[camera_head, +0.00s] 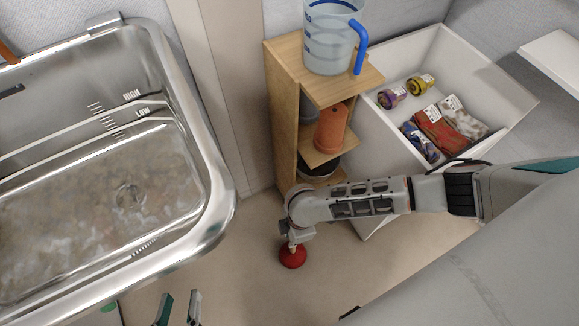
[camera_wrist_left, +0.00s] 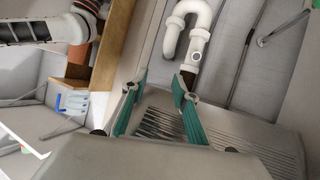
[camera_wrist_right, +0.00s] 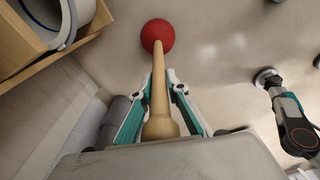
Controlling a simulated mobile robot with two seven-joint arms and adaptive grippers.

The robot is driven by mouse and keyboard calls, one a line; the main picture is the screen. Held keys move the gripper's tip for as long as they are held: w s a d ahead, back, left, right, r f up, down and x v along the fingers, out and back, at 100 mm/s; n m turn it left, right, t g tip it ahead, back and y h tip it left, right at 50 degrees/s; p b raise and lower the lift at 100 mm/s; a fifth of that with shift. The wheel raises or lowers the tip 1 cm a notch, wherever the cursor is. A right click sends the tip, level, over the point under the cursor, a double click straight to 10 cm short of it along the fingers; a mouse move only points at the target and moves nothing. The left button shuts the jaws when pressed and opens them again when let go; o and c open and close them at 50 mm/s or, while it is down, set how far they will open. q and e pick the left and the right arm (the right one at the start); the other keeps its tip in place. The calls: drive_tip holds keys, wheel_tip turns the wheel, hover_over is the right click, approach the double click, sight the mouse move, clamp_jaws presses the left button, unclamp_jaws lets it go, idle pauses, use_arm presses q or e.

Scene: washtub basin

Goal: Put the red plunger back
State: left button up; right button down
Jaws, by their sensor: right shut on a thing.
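The red plunger's rubber cup (camera_head: 293,257) shows below my right gripper in the head view, beside the wooden shelf's foot. In the right wrist view, the red cup (camera_wrist_right: 157,35) is at the far end of a pale wooden handle (camera_wrist_right: 159,95). My right gripper (camera_wrist_right: 160,88) is shut on that handle, one finger on each side. Whether the cup touches the floor I cannot tell. My left gripper (camera_head: 178,308) is empty and open at the bottom edge of the head view. It also shows with its fingers apart in the left wrist view (camera_wrist_left: 158,82).
A wooden shelf (camera_head: 283,120) holds a clear pitcher (camera_head: 330,40) with a blue handle, an orange pot (camera_head: 331,128) and dark items. A white open drawer (camera_head: 385,65) holds gloves and bottles. A metal basin (camera_head: 215,185) with water is at left. The floor (camera_head: 240,280) between is clear.

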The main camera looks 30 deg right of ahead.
drive_tip(key=shift+w, duration=0.15)
drive_tip(key=c, duration=2)
unclamp_jaws()
drive_tip(key=shift+o, duration=0.2)
